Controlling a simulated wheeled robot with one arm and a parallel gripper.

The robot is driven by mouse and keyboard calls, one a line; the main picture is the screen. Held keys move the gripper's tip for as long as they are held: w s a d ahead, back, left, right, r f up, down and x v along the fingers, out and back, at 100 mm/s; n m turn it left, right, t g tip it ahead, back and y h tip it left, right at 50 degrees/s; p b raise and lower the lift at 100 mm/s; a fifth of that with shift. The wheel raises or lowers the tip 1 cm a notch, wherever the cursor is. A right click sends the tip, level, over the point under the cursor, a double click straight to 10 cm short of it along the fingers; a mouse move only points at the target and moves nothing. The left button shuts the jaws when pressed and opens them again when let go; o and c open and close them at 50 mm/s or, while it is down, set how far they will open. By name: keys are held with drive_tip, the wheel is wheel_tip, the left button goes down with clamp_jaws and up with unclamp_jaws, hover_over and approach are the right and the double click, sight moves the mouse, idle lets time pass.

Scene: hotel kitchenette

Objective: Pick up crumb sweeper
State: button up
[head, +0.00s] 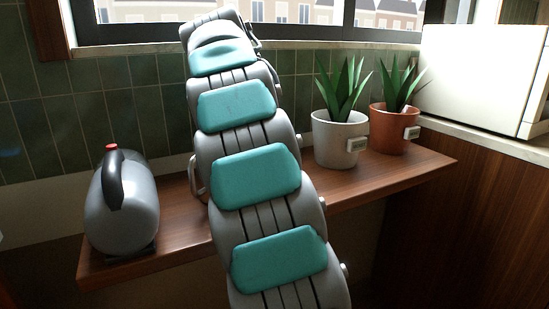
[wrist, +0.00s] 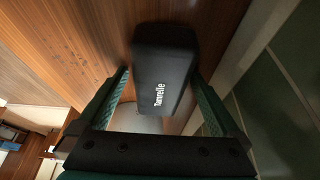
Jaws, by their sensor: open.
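A black, round-cornered block with white lettering, which I take to be the crumb sweeper (wrist: 168,62), shows in the middle of the wrist view. It lies over the brown wooden surface. My gripper (wrist: 160,78) is open, with one teal-padded finger on each side of the block's near part. I cannot tell whether the fingers touch it or how far down they reach. In the head view my arm hides both the gripper and the black block.
A wooden shelf (head: 385,183) runs along the green tiled wall (head: 140,90). On it stand a grey vessel (head: 130,205) with a black handle at left and two potted plants (head: 330,135) (head: 390,128) at right. A white appliance (head: 475,75) stands on the right counter.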

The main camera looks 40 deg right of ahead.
drive_tip(key=shift+c, duration=0.2)
drive_tip(key=c, duration=1.5)
drive_tip(key=shift+o, duration=0.2)
drive_tip(key=shift+r, duration=0.2)
drive_tip(key=shift+r, duration=0.1)
